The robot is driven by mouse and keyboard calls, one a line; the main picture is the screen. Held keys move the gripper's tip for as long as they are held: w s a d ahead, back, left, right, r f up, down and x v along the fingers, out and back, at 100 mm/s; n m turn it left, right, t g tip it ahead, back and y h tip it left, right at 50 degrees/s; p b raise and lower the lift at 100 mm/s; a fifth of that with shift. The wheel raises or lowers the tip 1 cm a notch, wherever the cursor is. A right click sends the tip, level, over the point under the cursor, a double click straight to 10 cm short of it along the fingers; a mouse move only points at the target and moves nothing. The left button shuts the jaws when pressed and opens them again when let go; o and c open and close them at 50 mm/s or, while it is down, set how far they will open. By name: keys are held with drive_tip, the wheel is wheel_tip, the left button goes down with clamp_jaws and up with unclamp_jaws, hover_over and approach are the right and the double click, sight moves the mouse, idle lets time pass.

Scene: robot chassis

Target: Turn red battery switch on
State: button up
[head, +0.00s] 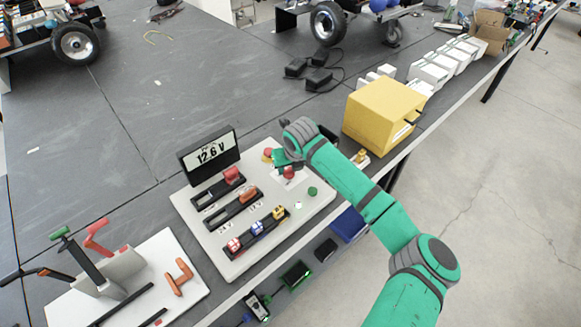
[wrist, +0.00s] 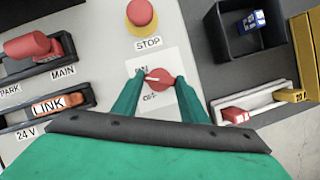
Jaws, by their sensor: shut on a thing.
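The red battery switch (wrist: 160,88) is a round red knob on a white label plate, in the middle of the wrist view. A small white mark on it points left toward the partly hidden label "ON"; other lettering lies below. My gripper (wrist: 163,92) has its two green fingers on either side of the knob and is shut on it. In the head view the knob (head: 289,172) shows at the right part of the white panel (head: 250,255), just below my gripper (head: 283,166).
A red STOP button (wrist: 140,12) on yellow stands just beyond the knob. MAIN (wrist: 36,46) and LINK (wrist: 60,103) levers are at left. A dark box with a blue fuse (wrist: 252,21) is at right. A yellow box (head: 383,110) stands beside my arm.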

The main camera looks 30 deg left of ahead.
drive_tip(key=shift+s+a+m+t+h, duration=0.1)
drive_tip(key=shift+m+t+h, duration=0.2)
drive_tip(key=shift+m, duration=0.7)
drive_tip(key=shift+a+m+t+h, duration=0.1)
drive_tip(key=shift+m+h, duration=0.3)
drive_tip(key=shift+m, duration=0.6)
drive_tip(key=o, duration=1)
drive_tip(key=shift+o, duration=0.2)
drive_tip(key=shift+r, duration=0.15)
drive_tip(key=v, duration=1)
drive_tip(key=shift+r, duration=0.3)
drive_tip(key=shift+s, duration=0.1)
